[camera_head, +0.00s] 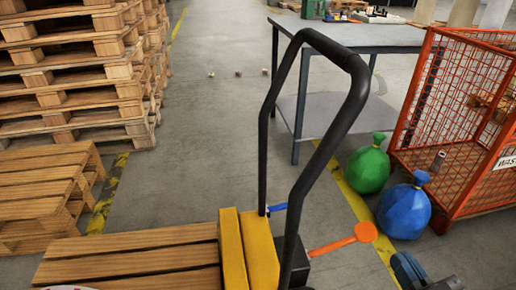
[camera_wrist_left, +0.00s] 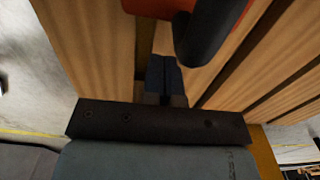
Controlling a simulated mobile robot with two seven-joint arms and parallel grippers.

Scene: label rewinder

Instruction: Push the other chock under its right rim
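No chock can be made out for certain in either view. In the left wrist view my left gripper (camera_wrist_left: 164,75) has its two dark fingers side by side, shut, above wooden slats. An orange-red part (camera_wrist_left: 150,7) and a rounded black part (camera_wrist_left: 205,35) are close beyond the fingertips; I cannot tell what they belong to. In the head view only a sliver of a pale round thing (camera_head: 68,288) shows at the bottom left edge. My right gripper (camera_head: 408,270) is partly in view at the bottom right, away from the slats; its finger opening is unclear.
A truck with a black looped handle (camera_head: 263,150), yellow blocks (camera_head: 233,250) and an orange lever (camera_head: 335,243) stands ahead, beside wooden slats (camera_head: 130,262). Stacked pallets (camera_head: 75,75) are left. A table (camera_head: 360,35), green bag (camera_head: 368,168), blue bag (camera_head: 404,212) and orange cage (camera_head: 405,110) are right.

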